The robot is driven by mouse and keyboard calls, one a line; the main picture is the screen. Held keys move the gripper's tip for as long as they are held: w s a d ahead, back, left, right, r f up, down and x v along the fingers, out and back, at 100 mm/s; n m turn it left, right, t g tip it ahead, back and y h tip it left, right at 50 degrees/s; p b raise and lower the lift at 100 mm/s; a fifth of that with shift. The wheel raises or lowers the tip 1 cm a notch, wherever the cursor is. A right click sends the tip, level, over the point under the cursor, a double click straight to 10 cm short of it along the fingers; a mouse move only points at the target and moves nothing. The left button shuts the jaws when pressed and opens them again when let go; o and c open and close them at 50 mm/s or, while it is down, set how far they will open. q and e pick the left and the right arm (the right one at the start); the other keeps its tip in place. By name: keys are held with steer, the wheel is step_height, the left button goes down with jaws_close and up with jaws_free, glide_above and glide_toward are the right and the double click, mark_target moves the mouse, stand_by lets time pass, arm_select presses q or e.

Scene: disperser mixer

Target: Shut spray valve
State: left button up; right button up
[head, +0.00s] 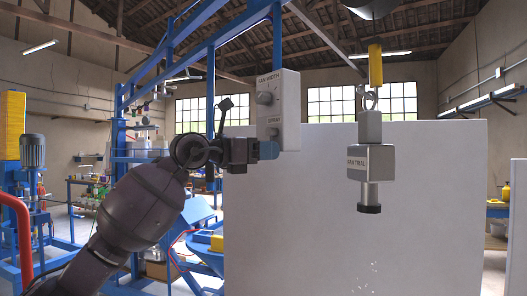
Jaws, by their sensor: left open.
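A hanging spray unit (370,162) marked "FAN TRIAL" shows right of centre, upright, with a dark nozzle (369,208) at its bottom. A yellow upright piece (375,65) and a metal ring show above it. A pale control box (286,112) marked "FAN WIDTH" is left of it, with a round knob (264,98) and a second label and small knob lower down. I cannot tell which part is the spray valve. Contact is unclear. My right gripper is out of view.
A large white panel (420,235) stands behind the spray unit, with small pale specks low on it. A blue frame (190,60) rises behind my left arm. A red pipe (22,235) and motor (33,151) are at far left.

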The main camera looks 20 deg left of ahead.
mark_target(264, 134)
arm_select(q)
jaws_close()
steer(key=shift+a, duration=0.1)
steer(key=a+r+m+y, duration=0.1)
steer(key=m, duration=0.3)
steer(key=w+a+r+m+y+p, duration=0.1)
steer(key=m, duration=0.4)
steer(key=w+a+r+m+y+p, duration=0.1)
steer(key=r+m, duration=0.1)
steer(key=m, duration=0.3)
steer(key=shift+r+m+y, duration=0.25)
steer(key=shift+m+y, duration=0.05)
steer(key=shift+m, duration=0.7)
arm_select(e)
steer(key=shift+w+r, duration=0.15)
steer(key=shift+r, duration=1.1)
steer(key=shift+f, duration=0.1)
